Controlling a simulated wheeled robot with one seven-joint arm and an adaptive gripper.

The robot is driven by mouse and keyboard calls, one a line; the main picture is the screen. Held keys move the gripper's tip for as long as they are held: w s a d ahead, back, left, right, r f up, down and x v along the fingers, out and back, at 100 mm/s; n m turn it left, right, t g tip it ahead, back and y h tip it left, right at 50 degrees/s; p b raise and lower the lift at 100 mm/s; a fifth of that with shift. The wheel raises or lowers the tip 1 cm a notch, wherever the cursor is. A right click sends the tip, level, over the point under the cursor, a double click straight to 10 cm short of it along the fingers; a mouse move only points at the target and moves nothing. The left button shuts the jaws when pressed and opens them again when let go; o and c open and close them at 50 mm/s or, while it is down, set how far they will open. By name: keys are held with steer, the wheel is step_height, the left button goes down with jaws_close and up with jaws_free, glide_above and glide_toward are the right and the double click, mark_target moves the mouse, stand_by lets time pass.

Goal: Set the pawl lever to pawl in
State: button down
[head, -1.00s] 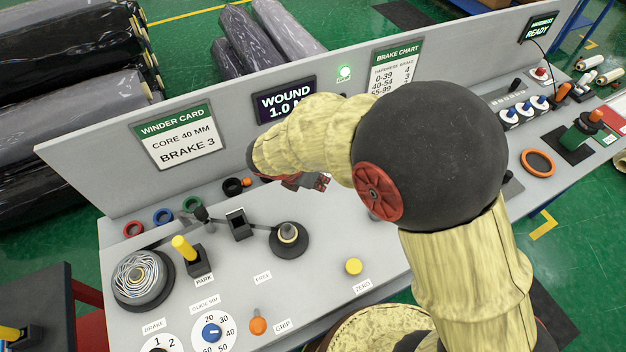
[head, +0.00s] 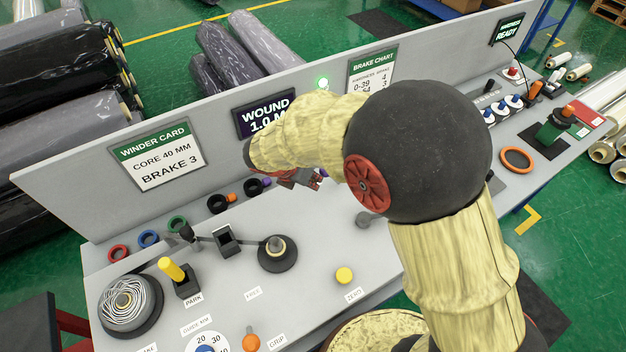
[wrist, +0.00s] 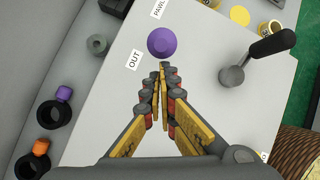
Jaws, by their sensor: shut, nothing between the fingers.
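A purple ball knob (wrist: 162,43), which looks like the pawl lever seen from above, shows in the wrist view between an OUT label (wrist: 134,60) and a partly cut-off PAWL label (wrist: 158,8). Its shaft is hidden, so I cannot tell its tilt. My gripper (wrist: 161,74) is shut and empty, with its fingertips just below the knob in the picture; I cannot tell if they touch. In the head view my gripper (head: 300,178) is over the panel near its back wall, partly hidden by my arm.
A black-handled lever (wrist: 270,44) stands right of my gripper in the wrist view. Dark rings with a purple piece (wrist: 64,94) and an orange piece (wrist: 40,147) lie at left. A yellow-handled lever (head: 172,270) stands by PARK. The back wall (head: 70,195) borders the panel.

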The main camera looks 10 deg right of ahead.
steer(key=shift+d+r+p, duration=0.2)
steer(key=shift+r+p, duration=0.1)
steer(key=shift+p, duration=0.25)
